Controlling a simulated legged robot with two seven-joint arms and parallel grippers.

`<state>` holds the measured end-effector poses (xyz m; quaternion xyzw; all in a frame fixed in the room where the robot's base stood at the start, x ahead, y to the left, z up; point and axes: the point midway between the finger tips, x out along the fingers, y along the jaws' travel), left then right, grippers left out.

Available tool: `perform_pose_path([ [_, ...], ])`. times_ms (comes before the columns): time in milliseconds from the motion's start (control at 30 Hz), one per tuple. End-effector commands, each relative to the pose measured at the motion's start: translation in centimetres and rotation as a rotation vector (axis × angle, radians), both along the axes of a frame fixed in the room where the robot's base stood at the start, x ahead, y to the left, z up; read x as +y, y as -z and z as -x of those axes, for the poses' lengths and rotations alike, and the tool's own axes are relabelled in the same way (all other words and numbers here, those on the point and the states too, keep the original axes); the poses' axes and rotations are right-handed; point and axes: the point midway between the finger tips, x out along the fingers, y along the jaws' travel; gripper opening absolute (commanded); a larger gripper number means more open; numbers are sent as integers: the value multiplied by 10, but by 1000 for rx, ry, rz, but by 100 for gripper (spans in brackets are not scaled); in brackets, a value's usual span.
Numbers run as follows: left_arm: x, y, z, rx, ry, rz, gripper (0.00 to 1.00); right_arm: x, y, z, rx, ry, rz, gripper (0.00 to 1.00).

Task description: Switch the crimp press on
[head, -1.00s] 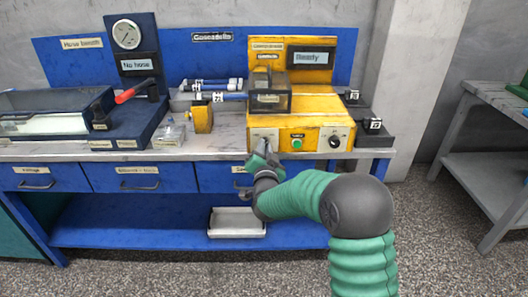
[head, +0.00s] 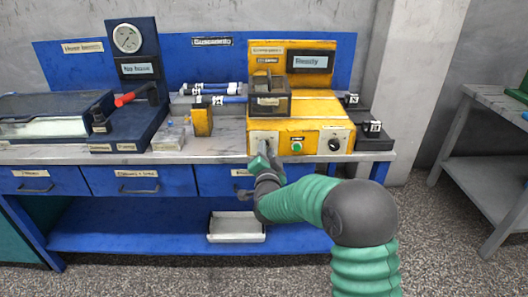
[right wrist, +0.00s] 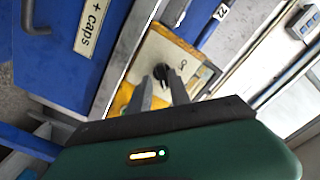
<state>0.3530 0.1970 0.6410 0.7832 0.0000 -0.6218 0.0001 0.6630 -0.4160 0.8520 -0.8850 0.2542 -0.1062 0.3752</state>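The yellow crimp press (head: 318,108) stands on the bench with a dark guard box at its front left. Its display (head: 308,62) reads "Ready". Its front has a pale panel at left, a green button (head: 297,146) in the middle and a black dial (head: 334,145) at right. My right gripper (head: 263,152) is in front of the pale left panel and partly hides it. In the right wrist view, a black rotary switch (right wrist: 183,73) on that panel shows at the fingertips (right wrist: 158,84). The fingers are apart; contact with the switch is unclear. My left gripper is out of view.
A blue stand with a gauge (head: 127,38) and red-handled lever is at left, beside a glass-lidded case (head: 45,118). A yellow block (head: 202,122) and hoses (head: 218,88) lie left of the press. A white tray (head: 236,227) sits on the lower shelf.

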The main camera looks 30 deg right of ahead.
Motion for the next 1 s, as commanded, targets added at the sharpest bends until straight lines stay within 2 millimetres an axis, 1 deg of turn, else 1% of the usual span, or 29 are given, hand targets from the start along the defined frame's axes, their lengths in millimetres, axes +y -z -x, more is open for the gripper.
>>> perform_pose_path([
  [33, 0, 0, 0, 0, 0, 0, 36, 0, 0, -1, 0, -1, 0, 31],
  [67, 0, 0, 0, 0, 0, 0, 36, 1, 0, -1, -1, -2, 0, 34],
  [333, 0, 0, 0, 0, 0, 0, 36, 3, 0, -2, 0, -6, 2, 34],
  [467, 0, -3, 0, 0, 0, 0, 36, 9, -2, 6, 1, -8, 3, 34],
  [567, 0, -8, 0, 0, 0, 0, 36, 20, -3, 24, 1, -9, 3, 34],
  [800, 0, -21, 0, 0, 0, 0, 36, 58, -2, 85, 4, -10, 1, 34],
  [900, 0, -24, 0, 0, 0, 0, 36, 72, -1, 108, 3, -9, 1, 34],
  [1000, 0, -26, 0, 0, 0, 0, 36, 82, 0, 126, 3, -8, 1, 34],
])
